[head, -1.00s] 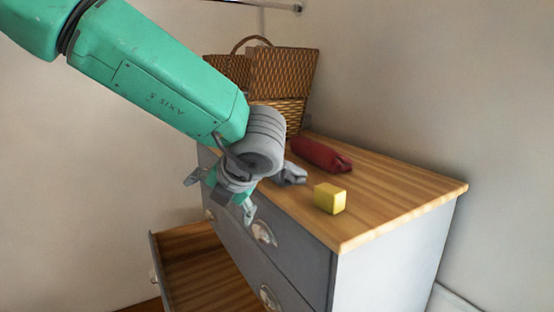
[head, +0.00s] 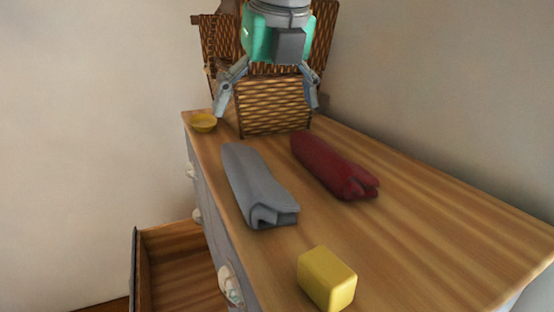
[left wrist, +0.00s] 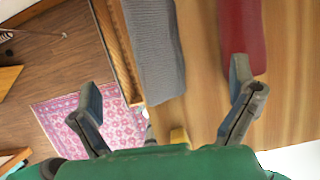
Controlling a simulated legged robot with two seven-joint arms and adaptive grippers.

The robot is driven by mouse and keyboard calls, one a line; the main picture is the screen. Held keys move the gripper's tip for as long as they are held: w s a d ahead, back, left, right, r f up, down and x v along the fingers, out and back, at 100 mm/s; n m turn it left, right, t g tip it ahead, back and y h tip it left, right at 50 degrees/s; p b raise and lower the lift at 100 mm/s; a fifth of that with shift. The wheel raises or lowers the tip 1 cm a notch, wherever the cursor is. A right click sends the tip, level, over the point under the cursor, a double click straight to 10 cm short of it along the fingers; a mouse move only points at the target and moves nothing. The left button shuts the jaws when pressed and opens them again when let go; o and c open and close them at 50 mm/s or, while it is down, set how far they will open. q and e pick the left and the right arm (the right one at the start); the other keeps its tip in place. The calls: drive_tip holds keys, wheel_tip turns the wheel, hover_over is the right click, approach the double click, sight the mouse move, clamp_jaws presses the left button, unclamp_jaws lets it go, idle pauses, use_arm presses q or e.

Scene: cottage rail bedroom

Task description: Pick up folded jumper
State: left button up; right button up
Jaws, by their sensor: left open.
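A grey folded jumper (head: 257,186) lies on the dresser top near its drawer-side edge. A dark red folded jumper (head: 334,167) lies to its right, apart from it. My left gripper (head: 268,103) is open and empty, raised in front of the wicker baskets and beyond both jumpers. In the left wrist view the open fingers (left wrist: 168,105) are spread, with the grey jumper (left wrist: 155,50) showing between them and the red jumper (left wrist: 242,35) by the right finger. My right gripper is in neither view.
A yellow block (head: 327,279) stands on the near part of the dresser top (head: 430,225). Wicker baskets (head: 272,106) stand at the back. An open drawer (head: 180,265) juts out at the left. A pink patterned rug (left wrist: 60,115) lies on the floor.

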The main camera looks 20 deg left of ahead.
sight(258, 159)
use_arm(q)
drive_tip(key=shift+w+f, duration=0.15)
drive_tip(key=f, duration=0.2)
drive_tip(key=s+f, duration=0.1)
drive_tip(key=shift+a+f, duration=0.2)
drive_tip(key=shift+a, duration=0.2)
drive_tip(key=f, duration=0.1)
drive_tip(key=w+f, duration=0.2)
drive_tip(key=shift+w+a+f, duration=0.15)
drive_tip(key=shift+a+f, duration=0.15)
drive_tip(key=shift+a, duration=0.05)
drive_tip(key=shift+w+a+f, duration=0.1)
drive_tip(key=shift+a+f, duration=0.05)
drive_tip(key=shift+f, duration=0.05)
drive_tip(key=f, duration=0.1)
drive_tip(key=a+f+p, duration=0.1)
drive_tip(key=a+f, duration=0.1)
drive_tip(key=shift+w+f, duration=0.2)
drive_tip(key=shift+f, duration=0.15)
drive_tip(key=shift+w+d+f, duration=0.1)
drive_tip(key=shift+w+f, duration=0.25)
drive_tip(key=shift+s+d, duration=0.1)
drive_tip(key=shift+c, duration=1.3)
drive_tip(key=shift+s+r, duration=0.1)
drive_tip(key=shift+r, duration=0.05)
drive_tip(key=c, duration=1)
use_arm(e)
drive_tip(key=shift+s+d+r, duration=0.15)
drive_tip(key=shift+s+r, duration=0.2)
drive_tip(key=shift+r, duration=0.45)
